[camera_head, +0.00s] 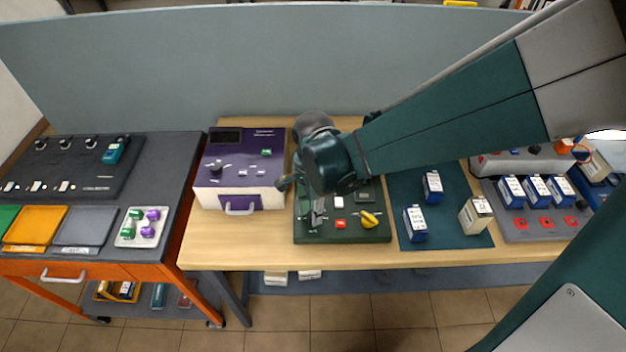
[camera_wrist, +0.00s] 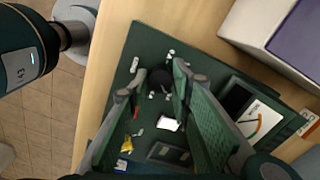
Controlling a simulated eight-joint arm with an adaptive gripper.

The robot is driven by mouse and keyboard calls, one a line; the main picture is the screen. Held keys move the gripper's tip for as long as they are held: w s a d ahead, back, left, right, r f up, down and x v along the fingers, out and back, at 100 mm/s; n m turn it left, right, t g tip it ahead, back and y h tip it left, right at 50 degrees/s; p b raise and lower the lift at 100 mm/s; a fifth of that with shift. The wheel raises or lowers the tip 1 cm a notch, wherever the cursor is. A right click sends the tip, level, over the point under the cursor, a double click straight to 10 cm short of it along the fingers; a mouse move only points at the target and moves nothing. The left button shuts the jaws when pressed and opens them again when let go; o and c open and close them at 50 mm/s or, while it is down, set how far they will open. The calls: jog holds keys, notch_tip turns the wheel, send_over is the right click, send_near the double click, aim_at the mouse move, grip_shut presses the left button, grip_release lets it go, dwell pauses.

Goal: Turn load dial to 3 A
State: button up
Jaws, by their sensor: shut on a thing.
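The dark green load panel (camera_head: 365,236) lies on the wooden bench, below my arm in the head view. It also fills the middle of the wrist view (camera_wrist: 125,82). My gripper (camera_head: 316,213) points down over the panel's left part. In the wrist view the black load dial (camera_wrist: 158,83) sits between the two fingertips of my gripper (camera_wrist: 153,84), which are shut on it. The fingers hide part of the dial, and its setting cannot be read. A meter with an orange needle (camera_wrist: 258,118) is on the panel beside the right finger.
The panel also has a yellow knob (camera_head: 370,219) and a red button (camera_head: 340,225). A purple and white unit (camera_head: 240,170) stands close on the left. A dark mat (camera_head: 455,235) with several battery blocks lies on the right. Bare wood shows along the bench front.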

dwell(0.3)
jog(key=o, duration=0.9)
jog(key=shift+r, duration=0.1)
jog(key=shift+r, duration=5.9)
